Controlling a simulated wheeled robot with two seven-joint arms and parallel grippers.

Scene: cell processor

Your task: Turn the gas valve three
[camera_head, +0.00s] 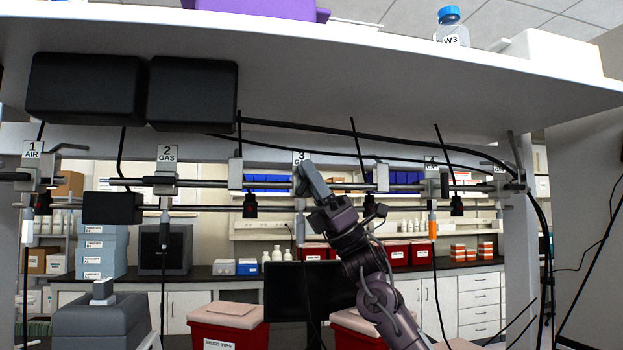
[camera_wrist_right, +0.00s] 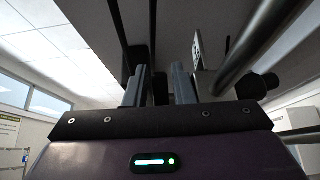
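The gas valve three is marked by a white "3" label (camera_head: 300,157) on the pipe rack in the head view. My right gripper (camera_head: 306,180) is raised in front of this valve and hides most of its body and handle. In the right wrist view the two grey fingers (camera_wrist_right: 164,84) point up and stand apart with a dark gap between them. I cannot tell whether any part of the valve lies in that gap. A metal plate (camera_wrist_right: 197,50) is seen edge-on just right of the fingers. My left gripper is not in view.
Valve labels "1 AIR" (camera_head: 32,149) and "2 GAS" (camera_head: 167,154) are further left on the rack. A white shelf (camera_head: 330,60) overhangs it, with black boxes (camera_head: 85,88) beneath. Black cables hang around the pipes. A metal pipe (camera_wrist_right: 262,42) and black knob (camera_wrist_right: 258,86) are close right of the fingers.

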